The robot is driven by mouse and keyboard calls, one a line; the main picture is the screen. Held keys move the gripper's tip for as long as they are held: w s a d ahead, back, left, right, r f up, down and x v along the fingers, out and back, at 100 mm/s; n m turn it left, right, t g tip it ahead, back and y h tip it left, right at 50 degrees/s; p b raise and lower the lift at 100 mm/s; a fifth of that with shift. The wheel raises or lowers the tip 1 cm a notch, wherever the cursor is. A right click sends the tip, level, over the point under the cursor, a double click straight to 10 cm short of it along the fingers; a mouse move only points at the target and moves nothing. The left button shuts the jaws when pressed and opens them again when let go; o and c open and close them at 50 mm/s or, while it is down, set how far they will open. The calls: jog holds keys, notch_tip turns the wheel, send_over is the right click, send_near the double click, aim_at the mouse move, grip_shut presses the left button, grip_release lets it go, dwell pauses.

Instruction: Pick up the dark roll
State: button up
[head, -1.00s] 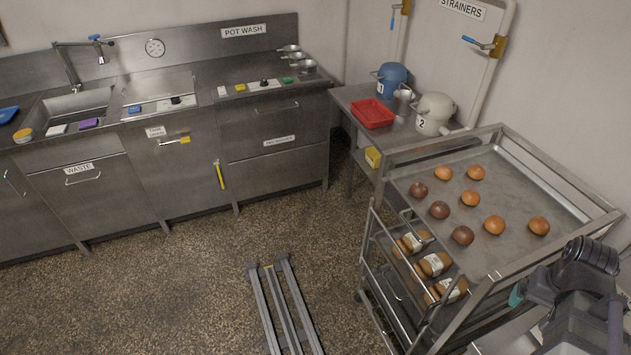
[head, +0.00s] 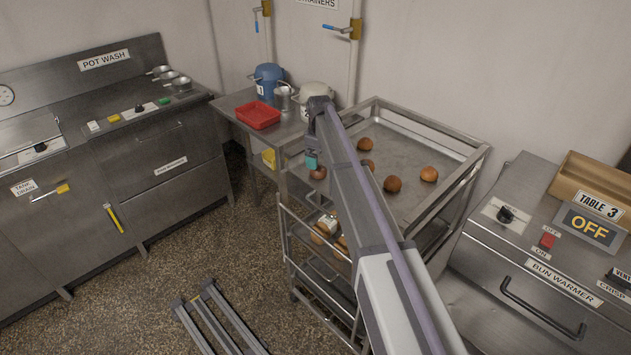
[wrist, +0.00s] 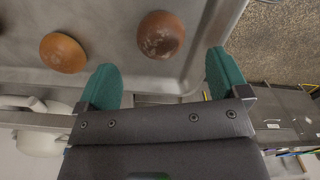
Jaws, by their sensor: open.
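A dark brown roll with a pale dusting (wrist: 161,35) lies on the metal tray near its rim (wrist: 205,55) in the wrist view. My gripper (wrist: 165,78) is open and empty, its two teal fingers spread. The roll appears just beyond the fingertips, between their lines, and apart from them. In the head view, my gripper (head: 312,160) is at the tray's left side, overlapping a dark roll (head: 318,173). A lighter orange roll (wrist: 63,52) lies left of the dark one in the wrist view.
Several lighter rolls (head: 392,184) sit on the rack's top tray (head: 410,140), which has a raised rail. Wrapped loaves (head: 322,230) lie on a lower shelf. A red bin (head: 258,115) and pots stand left; a bun warmer (head: 540,270) stands right.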

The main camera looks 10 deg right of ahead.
aim_at(319, 166)
notch_tip(319, 166, down, 6)
jog(key=b, duration=0.5)
jog(key=shift+f, duration=0.1)
jog(key=shift+r, duration=0.25)
jog(key=c, duration=1)
